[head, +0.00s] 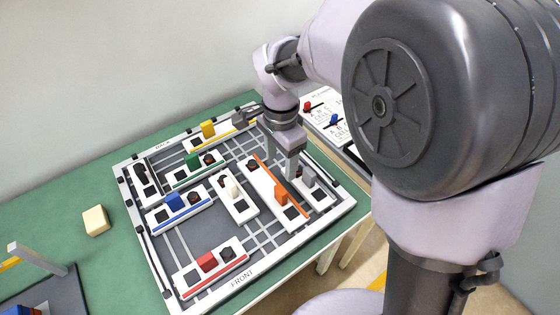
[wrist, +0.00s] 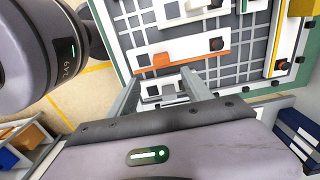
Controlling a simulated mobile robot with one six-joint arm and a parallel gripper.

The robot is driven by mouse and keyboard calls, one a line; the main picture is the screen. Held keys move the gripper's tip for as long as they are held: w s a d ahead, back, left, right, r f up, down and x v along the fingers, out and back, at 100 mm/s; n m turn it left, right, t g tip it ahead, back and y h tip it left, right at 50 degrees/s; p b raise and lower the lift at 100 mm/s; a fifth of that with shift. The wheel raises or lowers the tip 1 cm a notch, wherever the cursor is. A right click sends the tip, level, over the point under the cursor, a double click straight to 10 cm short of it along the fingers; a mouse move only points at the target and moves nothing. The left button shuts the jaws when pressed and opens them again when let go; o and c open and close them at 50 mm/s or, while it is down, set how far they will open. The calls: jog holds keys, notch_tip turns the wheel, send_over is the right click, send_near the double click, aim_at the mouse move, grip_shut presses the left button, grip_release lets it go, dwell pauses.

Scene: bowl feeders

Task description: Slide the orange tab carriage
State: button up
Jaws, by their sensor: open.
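The orange carriage is a long white block with an orange stripe along its right edge (head: 258,183) and an upright orange tab (head: 281,195) near its front end. In the wrist view its orange stripe (wrist: 190,59) and tab (wrist: 160,60) lie just beyond my fingertips. My gripper (head: 292,171) points down over the right side of the board, beside the orange carriage and behind its tab. It also shows in the wrist view (wrist: 163,76), open and empty, with a grey-tabbed white carriage (wrist: 165,90) below between the fingers. I cannot tell whether a finger touches anything.
The gridded board (head: 190,242) holds several other carriages: red (head: 207,262), blue (head: 174,200), green (head: 192,160), yellow (head: 208,130), and a grey one (head: 308,176) close right of my gripper. A pale block (head: 95,221) lies on the green table. Bare grid shows at front middle.

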aim_at(281, 189)
notch_tip(281, 189, down, 14)
jog(key=b, duration=0.4)
jog(key=shift+w+r+b, duration=0.15)
jog(key=shift+r+b, duration=0.1)
jog(key=shift+b, duration=0.1)
grip_shut()
dwell(0.7)
